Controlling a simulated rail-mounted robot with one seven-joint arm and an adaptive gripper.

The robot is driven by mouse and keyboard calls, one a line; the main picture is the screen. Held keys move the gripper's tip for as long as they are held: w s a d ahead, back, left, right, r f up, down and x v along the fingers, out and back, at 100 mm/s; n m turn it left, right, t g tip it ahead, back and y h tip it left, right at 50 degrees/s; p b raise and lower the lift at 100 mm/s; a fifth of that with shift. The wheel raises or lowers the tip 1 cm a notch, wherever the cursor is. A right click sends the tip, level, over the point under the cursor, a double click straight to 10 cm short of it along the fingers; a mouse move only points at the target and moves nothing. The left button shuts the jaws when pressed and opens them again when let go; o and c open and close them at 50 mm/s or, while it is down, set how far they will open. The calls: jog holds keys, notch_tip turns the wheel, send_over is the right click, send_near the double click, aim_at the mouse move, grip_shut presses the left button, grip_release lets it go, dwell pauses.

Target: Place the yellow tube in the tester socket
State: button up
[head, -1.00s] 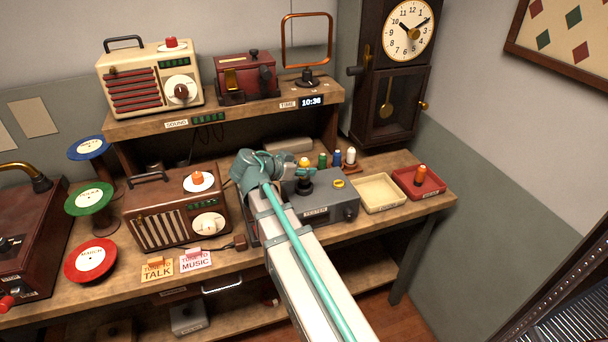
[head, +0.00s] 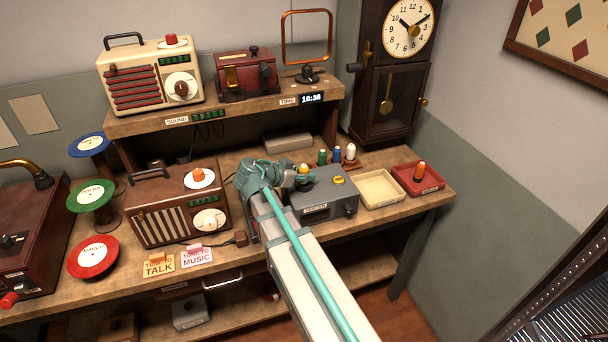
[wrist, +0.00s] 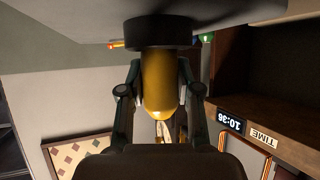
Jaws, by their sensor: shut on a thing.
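My gripper (head: 301,179) is shut on the yellow tube (head: 304,168) at the tester (head: 328,200). In the wrist view the tube (wrist: 160,85) sits between my two fingers (wrist: 160,92), its rounded end toward my palm. A wide black collar (wrist: 162,33) surrounds its other end, close to a grey surface (wrist: 230,10). I cannot tell whether the collar is the tube's base or the socket, or whether it touches that surface. In the head view my gripper and arm hide the tube's lower part and the socket.
Green (head: 322,158), blue (head: 337,156) and white (head: 350,153) tubes stand behind the tester. To its right are an empty cream tray (head: 380,207) and a red tray (head: 437,188) holding an orange tube (head: 420,171). A brown radio (head: 175,205) stands left of my arm.

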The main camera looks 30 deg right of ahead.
jog(key=o, duration=0.9)
jog(key=shift+r+p, duration=0.2)
jog(key=shift+p, duration=0.15)
jog(key=b+v, duration=0.3)
jog(key=v, duration=0.9)
jog(key=shift+f, duration=0.1)
jog(key=shift+f, duration=0.1)
